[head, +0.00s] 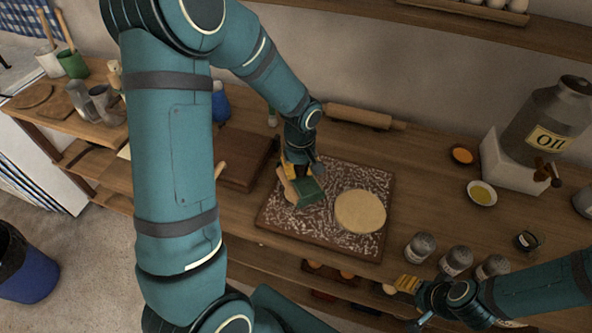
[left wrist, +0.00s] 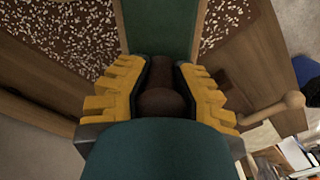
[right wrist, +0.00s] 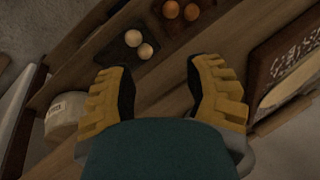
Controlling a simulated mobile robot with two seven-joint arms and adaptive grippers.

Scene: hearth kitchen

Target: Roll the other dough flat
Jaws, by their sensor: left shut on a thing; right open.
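A flat, round dough (head: 360,211) lies on the right part of the floured board (head: 330,248). My left gripper (head: 297,172) is over the left part of the board, shut on the dark brown handle (left wrist: 163,102) of a green, flat-faced tool (head: 309,192). The green part also shows beyond the fingers in the left wrist view (left wrist: 160,28). A tan shape (head: 287,188) is beside the gripper; I cannot tell whether it is dough. No other dough is clear. A rolling pin (head: 365,117) lies behind the board. My right gripper (head: 408,284) is open and empty at the counter's front.
Several jars (head: 455,260) stand right of the board. A brown wooden board (head: 240,158) lies to the left. Pale round items (right wrist: 138,44) sit on the lower shelf.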

